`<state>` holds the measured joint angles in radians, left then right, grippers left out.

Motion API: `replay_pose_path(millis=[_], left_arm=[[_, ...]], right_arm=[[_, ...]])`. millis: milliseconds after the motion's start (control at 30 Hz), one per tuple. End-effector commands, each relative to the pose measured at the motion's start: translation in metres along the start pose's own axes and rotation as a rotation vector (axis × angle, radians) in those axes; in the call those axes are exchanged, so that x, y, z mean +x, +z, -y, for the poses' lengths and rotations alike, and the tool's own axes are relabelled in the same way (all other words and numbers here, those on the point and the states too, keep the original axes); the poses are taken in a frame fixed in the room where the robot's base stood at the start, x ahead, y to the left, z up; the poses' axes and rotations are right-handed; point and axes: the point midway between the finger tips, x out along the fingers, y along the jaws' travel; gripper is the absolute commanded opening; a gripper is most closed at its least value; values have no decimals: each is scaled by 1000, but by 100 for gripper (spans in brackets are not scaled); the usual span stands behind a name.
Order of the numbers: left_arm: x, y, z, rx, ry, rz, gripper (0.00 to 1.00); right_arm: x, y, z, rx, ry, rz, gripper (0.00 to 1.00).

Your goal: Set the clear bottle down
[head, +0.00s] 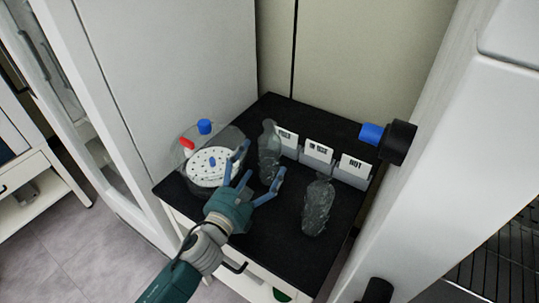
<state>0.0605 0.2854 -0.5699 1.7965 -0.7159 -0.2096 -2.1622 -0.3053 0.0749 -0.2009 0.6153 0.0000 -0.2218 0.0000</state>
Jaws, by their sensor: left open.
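A clear bottle (268,140) stands upright on the black tabletop (270,230), in front of a white labelled card holder. My left gripper (261,162) is open, with its blue fingers spread at the near side of this bottle. One finger is to the bottle's left and the other overlaps its lower right in the picture; I cannot tell whether they touch it. A second clear bottle (317,206), with a crumpled look, stands to the right, apart from the gripper. My right gripper is not in view.
A clear round container with a white perforated lid (207,166) stands left of the gripper, with a red cap (187,144) and a blue cap (204,127) by it. Several white labelled holders (318,153) line the back. A black fitting with a blue end (398,142) juts in from the right.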

Motion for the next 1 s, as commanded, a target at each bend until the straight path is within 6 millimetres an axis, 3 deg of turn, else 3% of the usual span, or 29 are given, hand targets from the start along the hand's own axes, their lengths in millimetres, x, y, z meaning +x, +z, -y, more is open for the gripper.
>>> replay_pose_path(millis=[200,467,733,800,1000], left_arm=[[26,2,-1,-1,0,0,92],[28,1,-1,0,0,0,90],[27,1,-1,0,0,-1,37],[28,2,-1,0,-1,1,32],[27,2,-1,0,-1,1,31]], right_arm=[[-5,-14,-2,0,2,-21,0],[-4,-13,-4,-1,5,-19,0],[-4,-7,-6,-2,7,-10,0],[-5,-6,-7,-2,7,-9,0],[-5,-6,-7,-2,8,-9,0]])
